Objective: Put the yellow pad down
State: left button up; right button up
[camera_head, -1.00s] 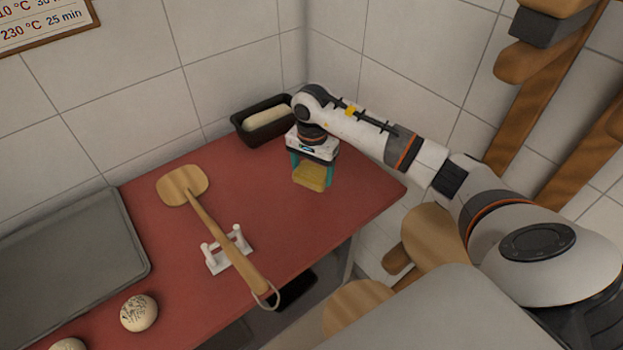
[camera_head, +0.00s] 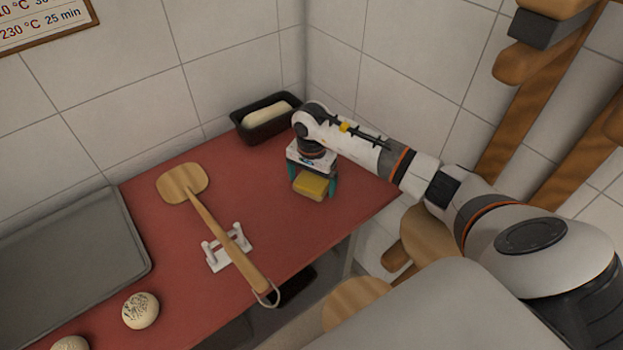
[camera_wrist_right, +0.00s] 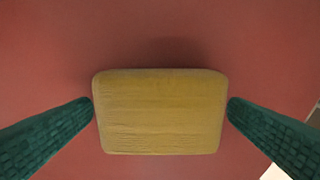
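The yellow pad (camera_head: 311,185) appears to lie flat on the red worktop, near its right end. It also shows in the right wrist view (camera_wrist_right: 160,112), centred between the fingers, with a soft shadow on the red surface above it. My right gripper (camera_head: 312,186) points down over the pad, with one teal finger on each side. The fingers look spread slightly wider than the pad; in the wrist view (camera_wrist_right: 160,105) their tips come right up to its two short edges. My left gripper is not in view.
A dark tin with pale dough (camera_head: 266,119) stands behind the gripper. A wooden peel (camera_head: 207,217) lies across a white holder (camera_head: 227,247) to the left. A grey tray (camera_head: 70,265) and round loaves (camera_head: 141,310) are farther left. Bare red worktop (camera_head: 262,195) lies between peel and pad.

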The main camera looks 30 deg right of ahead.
aim_at(311, 182)
jog(key=shift+r, duration=0.55)
notch_tip(311, 182, up, 11)
jog(key=b, duration=0.2)
jog(key=shift+r+b, duration=0.15)
jog(key=shift+b, duration=0.25)
jog(key=shift+s, duration=0.1)
